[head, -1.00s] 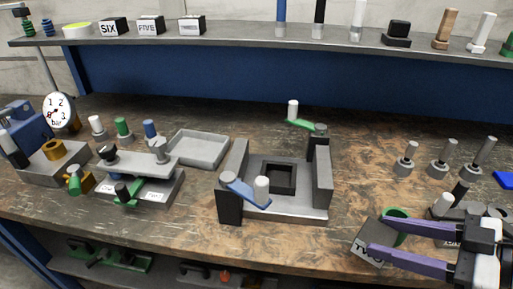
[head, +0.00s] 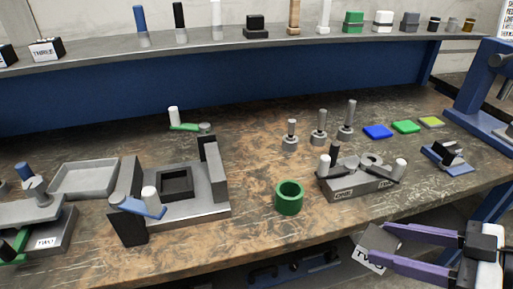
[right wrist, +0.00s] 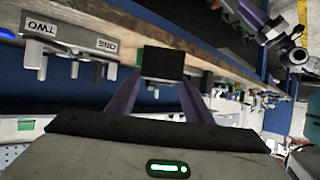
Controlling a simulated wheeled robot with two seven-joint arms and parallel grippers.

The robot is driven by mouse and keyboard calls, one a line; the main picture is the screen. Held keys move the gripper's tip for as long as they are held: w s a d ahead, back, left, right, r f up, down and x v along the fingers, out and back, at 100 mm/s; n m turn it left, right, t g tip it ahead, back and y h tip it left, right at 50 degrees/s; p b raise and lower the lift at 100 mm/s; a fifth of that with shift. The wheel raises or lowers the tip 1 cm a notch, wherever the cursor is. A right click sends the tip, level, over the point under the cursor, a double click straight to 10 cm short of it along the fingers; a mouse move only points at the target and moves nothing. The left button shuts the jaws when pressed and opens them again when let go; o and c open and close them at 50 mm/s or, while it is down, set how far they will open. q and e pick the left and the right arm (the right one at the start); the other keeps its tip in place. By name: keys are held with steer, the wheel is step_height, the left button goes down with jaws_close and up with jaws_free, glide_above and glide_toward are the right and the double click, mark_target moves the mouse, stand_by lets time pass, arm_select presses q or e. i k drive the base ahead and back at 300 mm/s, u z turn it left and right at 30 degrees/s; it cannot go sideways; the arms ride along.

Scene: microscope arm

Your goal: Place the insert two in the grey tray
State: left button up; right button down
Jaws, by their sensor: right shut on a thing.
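Insert two (head: 369,261) is a grey block with a white "TWO" label. My right gripper (head: 383,244) is shut on it, with the purple fingers on both sides, at the lower right of the head view. The insert appears beyond the table's front edge, clear of the tabletop. In the right wrist view the insert (right wrist: 163,62) shows as a dark block between the fingers. The grey tray (head: 112,178) is a shallow empty box on the table at the left, far from the gripper. My left gripper is not in view.
A grey fixture (head: 218,195) with a square pocket stands right of the tray. A green ring (head: 289,197) and a block with levers labelled "ONE" (head: 345,190) are on the table nearer the gripper. Several posts stand behind. Bare wood lies in front of the ring.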

mark_target(77, 183)
steer(key=k, duration=0.85)
steer(key=u, duration=1.55)
steer(key=i, duration=0.4)
